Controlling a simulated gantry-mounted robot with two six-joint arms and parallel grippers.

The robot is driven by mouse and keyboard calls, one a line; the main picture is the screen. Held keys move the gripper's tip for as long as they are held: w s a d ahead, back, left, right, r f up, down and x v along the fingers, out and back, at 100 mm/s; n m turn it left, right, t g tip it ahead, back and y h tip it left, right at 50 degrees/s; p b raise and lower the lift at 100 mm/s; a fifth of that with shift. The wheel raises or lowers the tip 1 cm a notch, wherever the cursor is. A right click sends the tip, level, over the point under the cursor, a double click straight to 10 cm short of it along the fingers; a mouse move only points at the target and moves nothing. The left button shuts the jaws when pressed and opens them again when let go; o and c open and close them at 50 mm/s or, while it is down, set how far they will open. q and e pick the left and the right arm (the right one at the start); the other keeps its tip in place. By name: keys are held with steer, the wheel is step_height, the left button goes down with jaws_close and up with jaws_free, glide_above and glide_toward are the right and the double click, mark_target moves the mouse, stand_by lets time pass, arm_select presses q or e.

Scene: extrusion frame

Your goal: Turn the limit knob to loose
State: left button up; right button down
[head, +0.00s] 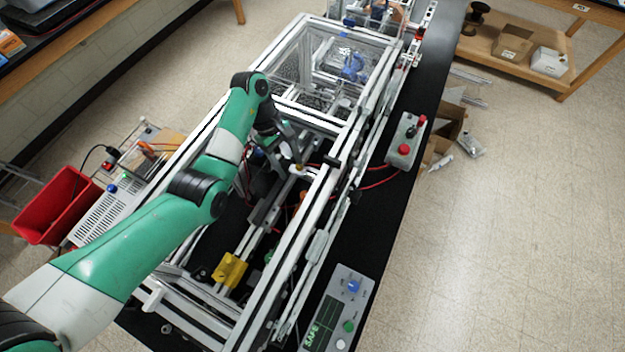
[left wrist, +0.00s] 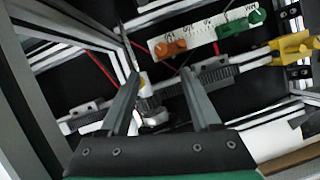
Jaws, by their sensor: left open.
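My left gripper (head: 290,155) reaches down into the extrusion frame (head: 283,275) from the left in the head view. In the left wrist view the left gripper (left wrist: 159,76) is open, its two grey fingers apart. A dark ribbed knob (left wrist: 152,108) on a pale metal base shows between the fingers, beside a toothed rail (left wrist: 213,75). I cannot see that the fingers touch it. No label on it is legible, so I cannot tell its setting or be sure it is the limit knob. My right gripper is not in view.
A white strip (left wrist: 197,36) with orange and green parts lies past the fingertips, with red wires near. A yellow block (head: 229,270) sits on the rail. Frame bars surround the arm closely. A control box (head: 338,312) reading SAFE and a red-button box (head: 407,140) stand right.

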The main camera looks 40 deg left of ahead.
mark_target(304, 194)
arm_select(q)
steer(key=b+x, duration=0.3)
steer(key=x, duration=0.8)
steer(key=shift+s+d+f, duration=0.1)
steer(key=shift+s+f, duration=0.05)
steer(key=shift+f, duration=0.1)
jaws_close()
